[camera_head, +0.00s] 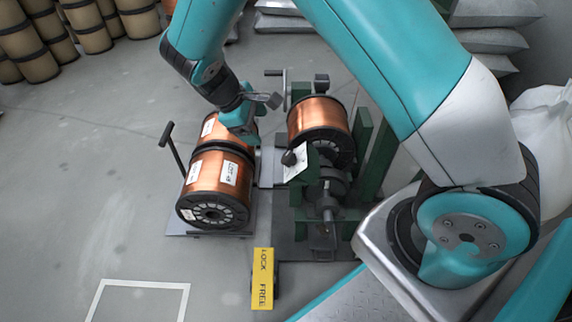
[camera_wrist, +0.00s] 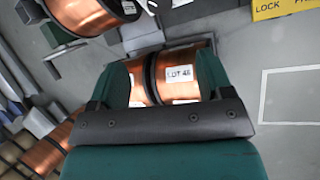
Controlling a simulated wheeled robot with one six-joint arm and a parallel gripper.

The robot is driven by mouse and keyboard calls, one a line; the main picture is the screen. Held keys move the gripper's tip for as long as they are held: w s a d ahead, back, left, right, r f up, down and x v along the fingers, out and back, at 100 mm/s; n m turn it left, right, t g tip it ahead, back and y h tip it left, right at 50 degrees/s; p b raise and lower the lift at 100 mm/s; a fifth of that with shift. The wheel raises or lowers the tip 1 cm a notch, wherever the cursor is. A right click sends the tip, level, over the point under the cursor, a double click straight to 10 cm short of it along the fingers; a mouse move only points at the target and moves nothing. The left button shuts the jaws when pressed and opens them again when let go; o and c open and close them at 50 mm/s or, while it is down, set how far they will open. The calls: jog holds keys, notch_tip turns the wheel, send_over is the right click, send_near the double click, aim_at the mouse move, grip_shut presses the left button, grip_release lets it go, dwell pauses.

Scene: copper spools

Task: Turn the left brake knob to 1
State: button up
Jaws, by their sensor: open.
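A dark knob (camera_head: 289,158) sits on a white dial plate (camera_head: 298,163) on the green spool stand (camera_head: 303,195), left of its shaft. The dial marks are too small to read, and I see no second knob clearly. My gripper (camera_head: 238,122) is up and left of the knob, apart from it, above the copper spools on the cart. In the wrist view my gripper (camera_wrist: 163,68) has its two green fingers wide apart with nothing held. A copper spool labelled LOT 48 (camera_wrist: 182,85) shows between and beyond the fingers.
Copper spools (camera_head: 222,178) lie on a low cart (camera_head: 172,228) with an upright handle (camera_head: 172,145). Another spool (camera_head: 318,118) is mounted on the stand. A yellow LOCK/FREE sign (camera_head: 263,278) is at the front.

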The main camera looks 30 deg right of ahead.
aim_at(286, 157)
jog(key=b+x, duration=0.8)
jog(key=x, duration=0.9)
jog(key=shift+s, duration=0.1)
jog(key=shift+r, duration=0.1)
jog(key=c, duration=0.9)
